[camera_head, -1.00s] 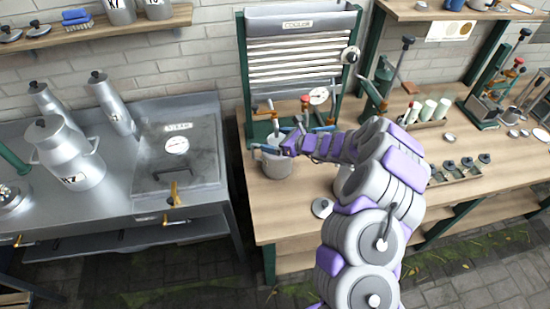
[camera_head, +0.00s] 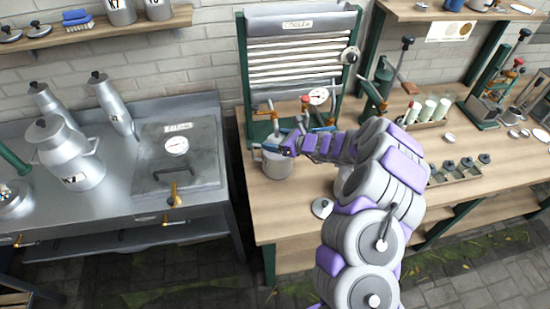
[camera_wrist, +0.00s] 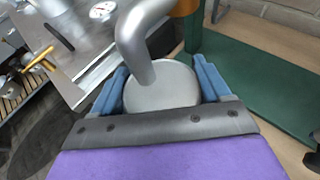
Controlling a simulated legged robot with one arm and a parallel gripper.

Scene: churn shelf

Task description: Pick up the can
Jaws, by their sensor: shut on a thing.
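The can (camera_head: 276,165) is a grey metal can with a side handle, upright on the wooden bench in front of the cooler. In the wrist view its round grey top (camera_wrist: 165,90) sits between my blue fingers. My gripper (camera_head: 278,148) is shut on the can near its upper part, with one finger on each side. It also fills the lower part of the wrist view (camera_wrist: 163,92). A bent grey pipe (camera_wrist: 140,45) comes down over the can's top and hides part of it. My fingers partly hide the can's rim in the head view.
The cooler (camera_head: 300,60) with its green frame stands directly behind the can. A steel counter (camera_head: 110,205) with milk cans is to the left, across a gap. A small round lid (camera_head: 322,208) lies on the bench. A tray of bottles (camera_head: 428,115) stands to the right.

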